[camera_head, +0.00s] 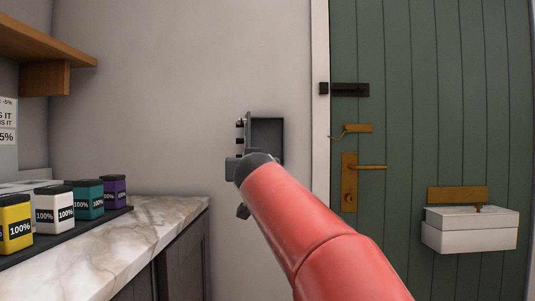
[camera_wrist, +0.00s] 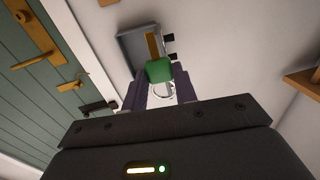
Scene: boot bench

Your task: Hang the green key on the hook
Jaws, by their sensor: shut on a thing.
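The green key (camera_wrist: 159,70) shows in the wrist view as a green block between my two purple-grey fingers, with a pale ring just below it. My gripper (camera_wrist: 160,86) is shut on it. Beyond the key is a grey wall-mounted rack (camera_wrist: 134,43) with a tan strip and dark pegs (camera_wrist: 169,38) on one side, likely the hook. I cannot tell whether the key touches it. In the head view the rack (camera_head: 268,138) is on the wall behind the end of my red arm. The arm hides the key and most of the gripper there.
A marble-topped counter (camera_head: 150,220) at the left bears several labelled jars, including a yellow one (camera_head: 16,226). A wooden shelf (camera_head: 45,45) is above. A green door (camera_head: 430,110) with brass handle (camera_head: 368,167) and a white box (camera_head: 470,230) is at the right.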

